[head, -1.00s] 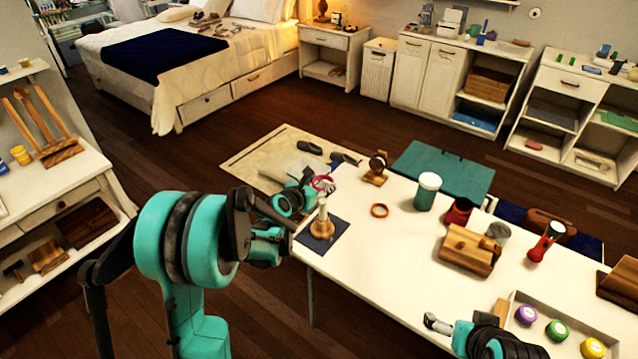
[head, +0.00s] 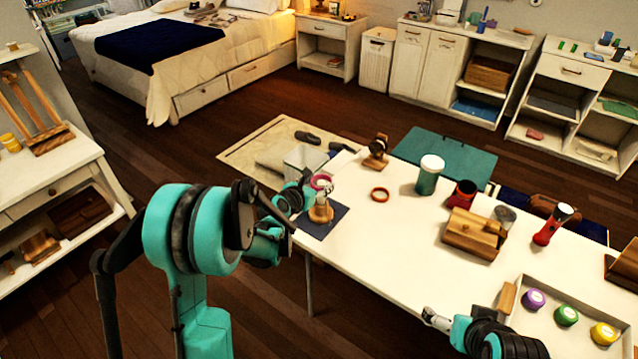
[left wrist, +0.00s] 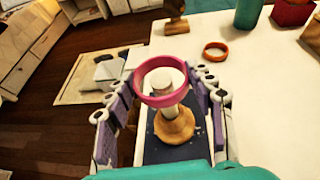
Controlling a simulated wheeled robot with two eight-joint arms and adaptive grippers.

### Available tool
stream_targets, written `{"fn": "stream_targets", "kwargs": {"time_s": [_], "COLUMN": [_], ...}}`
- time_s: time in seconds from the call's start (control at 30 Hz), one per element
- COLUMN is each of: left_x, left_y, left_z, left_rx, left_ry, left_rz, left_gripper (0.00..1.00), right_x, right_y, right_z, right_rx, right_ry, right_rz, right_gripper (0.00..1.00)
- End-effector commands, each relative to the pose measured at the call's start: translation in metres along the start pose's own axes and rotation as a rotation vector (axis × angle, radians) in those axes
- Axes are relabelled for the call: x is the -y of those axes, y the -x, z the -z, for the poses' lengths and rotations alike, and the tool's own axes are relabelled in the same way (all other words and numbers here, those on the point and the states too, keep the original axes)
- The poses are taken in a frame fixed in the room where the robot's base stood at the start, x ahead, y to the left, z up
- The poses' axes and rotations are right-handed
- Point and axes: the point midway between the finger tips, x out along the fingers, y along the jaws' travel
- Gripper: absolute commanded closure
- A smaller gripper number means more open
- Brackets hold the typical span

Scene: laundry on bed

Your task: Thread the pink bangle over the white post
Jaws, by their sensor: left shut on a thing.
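The pink bangle (left wrist: 160,101) is held between the fingers of my left gripper (left wrist: 168,80), which is shut on it. It also shows in the head view (head: 320,177). The white post (left wrist: 168,111) stands upright on a round wooden base (left wrist: 174,126), on a dark mat at the table's near left corner. In the left wrist view the post's top shows through the ring; I cannot tell whether the ring is around it or just above. My right gripper (head: 436,320) is over the table's front edge, away from the post; its opening is unclear.
An orange-brown ring (head: 380,194) lies flat on the table right of the post. A wooden stand (head: 376,152) with a dark round thing, a green jar (head: 428,175) and a wooden box (head: 470,234) are farther off. A tray (head: 587,345) of coloured lids is at the right.

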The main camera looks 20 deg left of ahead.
Motion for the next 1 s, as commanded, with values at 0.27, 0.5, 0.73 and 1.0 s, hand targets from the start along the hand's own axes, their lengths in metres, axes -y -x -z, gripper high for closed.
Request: {"fn": "stream_targets", "kwargs": {"time_s": [0.27,0.5,0.73,1.0], "left_x": [0.0,0.0,0.0,-0.0005], "left_y": [-0.0045,-0.0042,-0.0042,0.0047], "left_z": [0.011,0.0103,0.0104,0.0101], "left_rx": [0.0,0.0,0.0,0.0], "left_ry": [0.0,0.0,0.0,0.001], "left_rz": [0.0,0.0,0.0,-0.001], "left_gripper": [0.65,0.41,0.22,0.22], "right_x": [0.0,0.0,0.0,0.0], "right_y": [-0.009,-0.0084,-0.0084,-0.0085], "right_z": [-0.0064,-0.0059,-0.006,-0.006], "right_rx": [0.0,0.0,0.0,0.0], "right_ry": [0.0,0.0,0.0,0.0], "right_rz": [0.0,0.0,0.0,0.0], "right_gripper": [0.04,0.04,0.04,0.04]}}
